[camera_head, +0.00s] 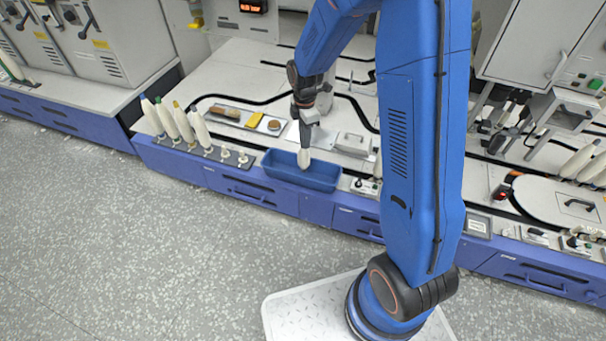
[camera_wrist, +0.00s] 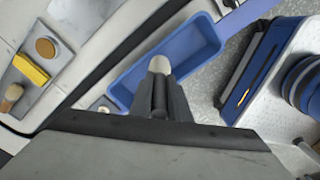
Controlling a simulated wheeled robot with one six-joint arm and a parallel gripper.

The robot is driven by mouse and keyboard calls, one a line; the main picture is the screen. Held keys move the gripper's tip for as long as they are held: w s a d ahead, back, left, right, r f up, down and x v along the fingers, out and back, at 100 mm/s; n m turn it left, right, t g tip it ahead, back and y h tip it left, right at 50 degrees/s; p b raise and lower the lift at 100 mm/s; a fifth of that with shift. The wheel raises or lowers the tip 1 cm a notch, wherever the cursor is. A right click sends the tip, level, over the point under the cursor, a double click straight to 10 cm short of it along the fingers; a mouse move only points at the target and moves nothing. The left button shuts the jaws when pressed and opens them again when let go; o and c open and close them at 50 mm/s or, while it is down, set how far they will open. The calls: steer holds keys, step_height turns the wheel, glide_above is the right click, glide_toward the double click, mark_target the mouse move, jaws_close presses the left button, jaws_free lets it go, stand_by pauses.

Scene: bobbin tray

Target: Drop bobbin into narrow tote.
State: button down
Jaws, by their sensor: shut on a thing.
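My gripper (camera_head: 305,136) is shut on a cream-white bobbin (camera_head: 304,159), which hangs roughly upright below the fingers. The narrow blue tote (camera_head: 320,180) stands on the front edge of the bench. In the head view the bobbin is over the tote, its lower end near the tote's opening. In the wrist view the bobbin (camera_wrist: 159,66) shows between the dark fingers (camera_wrist: 159,92), with the tote (camera_wrist: 205,42) behind it. The bobbin covers part of the tote's inside, and the visible floor of the tote looks empty. I cannot tell how far the bobbin is above the floor.
Several upright bobbins (camera_head: 184,123) stand on pegs left of the tote, with several short empty pegs (camera_head: 225,154) between. A tray with a yellow block (camera_head: 255,119) and a brush lies behind. A grey-handled plate (camera_head: 353,143) sits behind right of the tote.

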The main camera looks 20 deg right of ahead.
steer(key=c, duration=1.6)
jaws_free()
steer(key=shift+r, duration=0.1)
step_height(320, 180, up, 16)
steer(key=shift+w+f, duration=0.15)
steer(key=shift+f, duration=0.05)
steer(key=shift+r, duration=0.85)
